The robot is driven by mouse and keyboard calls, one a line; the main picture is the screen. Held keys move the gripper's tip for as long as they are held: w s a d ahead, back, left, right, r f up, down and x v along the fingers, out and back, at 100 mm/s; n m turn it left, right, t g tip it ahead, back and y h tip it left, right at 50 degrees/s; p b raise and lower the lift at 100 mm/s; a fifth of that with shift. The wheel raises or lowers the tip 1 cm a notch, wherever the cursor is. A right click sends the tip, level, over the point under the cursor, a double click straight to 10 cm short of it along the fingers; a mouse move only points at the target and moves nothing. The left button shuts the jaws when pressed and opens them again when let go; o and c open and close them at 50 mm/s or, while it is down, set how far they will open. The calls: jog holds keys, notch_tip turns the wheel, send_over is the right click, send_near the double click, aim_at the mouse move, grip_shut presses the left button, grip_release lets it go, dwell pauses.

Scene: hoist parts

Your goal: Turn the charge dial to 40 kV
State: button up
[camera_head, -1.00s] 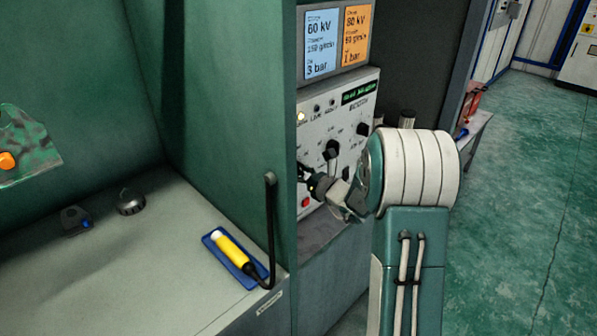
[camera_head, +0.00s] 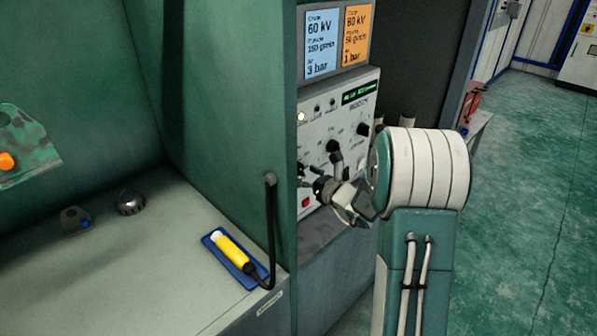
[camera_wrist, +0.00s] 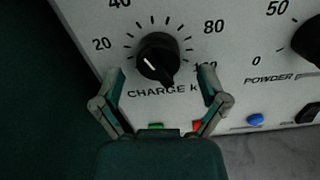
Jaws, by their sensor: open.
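The charge dial (camera_wrist: 158,57) is a black knob with a white line, above the word CHARGE in the wrist view. Its line lies on the left part of the knob and slants to the upper left, towards the 20 side of the scale; I cannot read an exact value. My gripper (camera_wrist: 161,78) is open, its two fingertips spread left and right of the dial's lower part with gaps on both sides. I cannot tell how far in front of the panel they are. In the head view my gripper (camera_head: 320,187) is at the panel's lower left.
The white control panel (camera_head: 352,102) has more black knobs, a red button (camera_head: 306,202) and blue and orange setpoint cards above. The powder dial (camera_wrist: 309,40) is right of the charge dial. A green booth wall (camera_head: 235,120) stands left of the panel. A yellow-handled tool (camera_head: 231,247) lies on the bench.

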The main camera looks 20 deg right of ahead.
jog(key=v, duration=1)
jog(key=shift+f, duration=0.1)
